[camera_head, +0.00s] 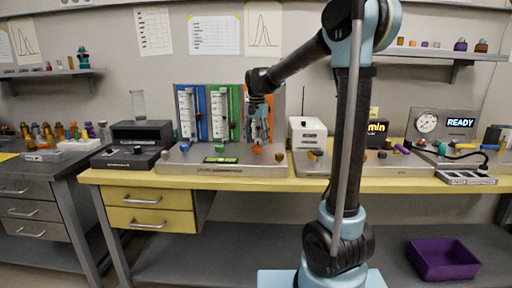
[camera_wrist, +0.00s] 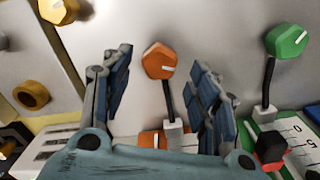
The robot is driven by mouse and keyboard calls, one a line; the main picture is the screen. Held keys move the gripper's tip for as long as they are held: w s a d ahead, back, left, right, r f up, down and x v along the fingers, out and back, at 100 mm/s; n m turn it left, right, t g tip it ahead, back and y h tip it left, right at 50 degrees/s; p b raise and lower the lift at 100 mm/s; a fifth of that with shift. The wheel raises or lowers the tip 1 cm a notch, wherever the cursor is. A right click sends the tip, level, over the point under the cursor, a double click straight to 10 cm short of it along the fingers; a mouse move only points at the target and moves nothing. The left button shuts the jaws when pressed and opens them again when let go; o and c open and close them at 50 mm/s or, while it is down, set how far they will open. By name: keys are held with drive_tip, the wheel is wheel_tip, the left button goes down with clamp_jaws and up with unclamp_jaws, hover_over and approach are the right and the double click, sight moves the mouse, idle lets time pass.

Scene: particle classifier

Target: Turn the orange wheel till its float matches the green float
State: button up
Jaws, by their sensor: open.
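The orange wheel (camera_head: 256,149) sits on the grey base of the instrument, below the orange panel (camera_head: 279,108). My gripper (camera_head: 259,137) points down just above it. In the wrist view my gripper (camera_wrist: 160,88) is open, with one finger on each side of the orange wheel (camera_wrist: 158,60). I cannot tell whether either finger touches it. The green wheel (camera_wrist: 287,40) stands to the right in the wrist view. The green panel (camera_head: 236,100) carries a white scale tube (camera_head: 221,112). My gripper hides most of the orange panel's tube, and I cannot make out either float's height.
The blue panel (camera_head: 202,130) stands left of the green one. A white box (camera_head: 307,133) stands close on the right. Yellow knobs (camera_wrist: 58,10) lie to the left in the wrist view.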

sight(256, 146)
drive_tip(key=shift+f, duration=1.55)
drive_tip(key=c, duration=1.1)
